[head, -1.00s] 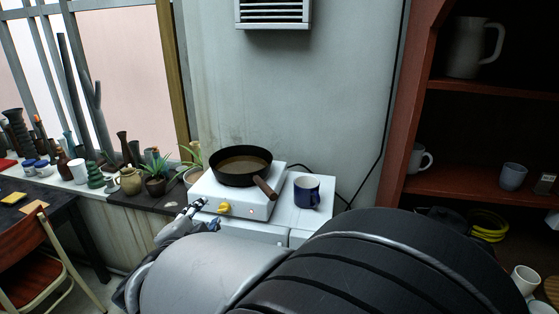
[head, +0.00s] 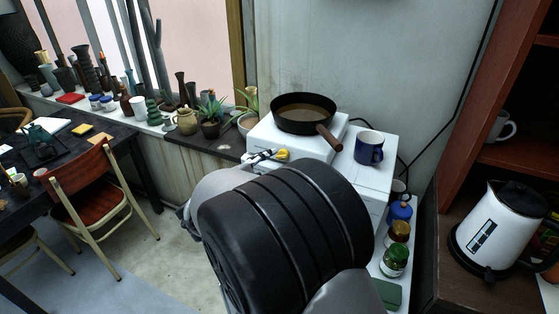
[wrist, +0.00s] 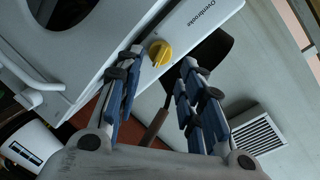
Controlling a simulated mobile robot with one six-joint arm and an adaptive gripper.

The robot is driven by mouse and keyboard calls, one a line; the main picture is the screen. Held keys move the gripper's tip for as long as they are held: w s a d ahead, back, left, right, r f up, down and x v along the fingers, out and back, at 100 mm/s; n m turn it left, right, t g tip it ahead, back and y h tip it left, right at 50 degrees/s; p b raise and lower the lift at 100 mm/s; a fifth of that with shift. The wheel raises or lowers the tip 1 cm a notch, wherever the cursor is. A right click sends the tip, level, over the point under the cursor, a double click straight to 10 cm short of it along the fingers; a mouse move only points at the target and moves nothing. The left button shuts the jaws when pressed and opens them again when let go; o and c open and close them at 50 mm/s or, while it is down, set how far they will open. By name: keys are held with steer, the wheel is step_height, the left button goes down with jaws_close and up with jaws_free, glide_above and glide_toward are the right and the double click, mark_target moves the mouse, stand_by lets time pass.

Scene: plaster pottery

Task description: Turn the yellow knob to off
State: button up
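The yellow knob (head: 283,154) is on the front face of the white hot plate (head: 268,130). In the wrist view the knob (wrist: 160,53) shows between and just past my fingertips, with a gap on each side. My gripper (wrist: 162,62) is open and holds nothing. In the head view my gripper (head: 262,157) is just left of the knob, with its fingers partly hidden. A dark pan (head: 304,110) with brown contents stands on the hot plate, its handle toward the front right. My arm hides most of the hot plate's front.
Several jars, including a green one (head: 394,261), and a white kettle (head: 497,225) are farther right. Potted plants (head: 209,122) line the ledge at left. A chair (head: 88,187) stands below.

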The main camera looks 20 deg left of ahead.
mark_target(280, 157)
steer(key=x, duration=0.5)
steer(key=shift+w+b, duration=0.3)
steer(key=shift+b, duration=0.05)
steer(key=shift+c, duration=0.4)
steer(key=c, duration=0.7)
steer(key=shift+p, duration=0.45)
